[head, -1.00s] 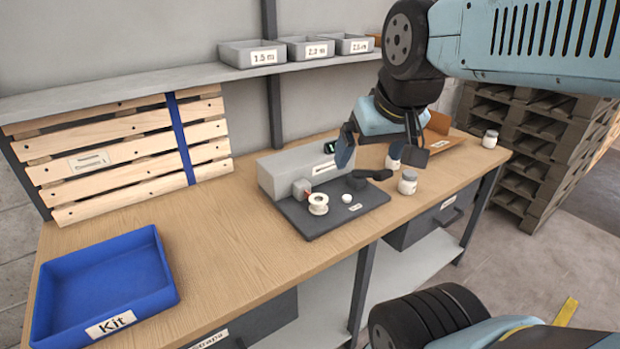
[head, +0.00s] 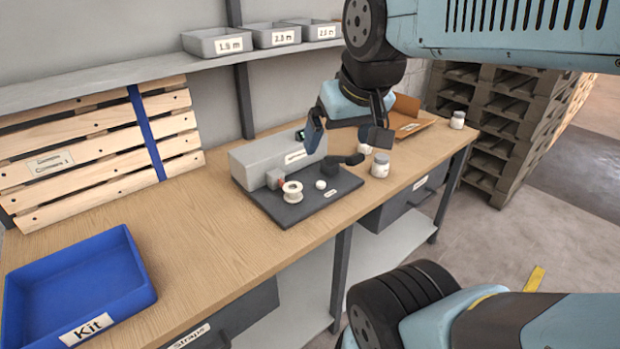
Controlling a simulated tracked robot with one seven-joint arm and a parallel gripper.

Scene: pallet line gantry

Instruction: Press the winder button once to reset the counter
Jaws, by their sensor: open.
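The winder (head: 262,163) stands on the bench: a grey box with a label on a dark base plate (head: 287,214). A white spool (head: 293,192) sits at its front. A small white round knob (head: 320,184) is right of the spool; I cannot tell whether it is the button. A black crank handle (head: 351,160) is at the right. A small green-lit display (head: 300,134), probably the counter, shows at the box's top right, partly hidden by a finger. My gripper (head: 345,138) is open and empty, pointing down over the winder's right end, apparently apart from it.
A blue Kit tray (head: 143,267) is at front left. White jars (head: 380,165) stand right of the winder, and a brown open tray (head: 412,126) lies behind them. Labelled grey bins (head: 217,42) sit on the shelf. The bench between Kit tray and winder is clear.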

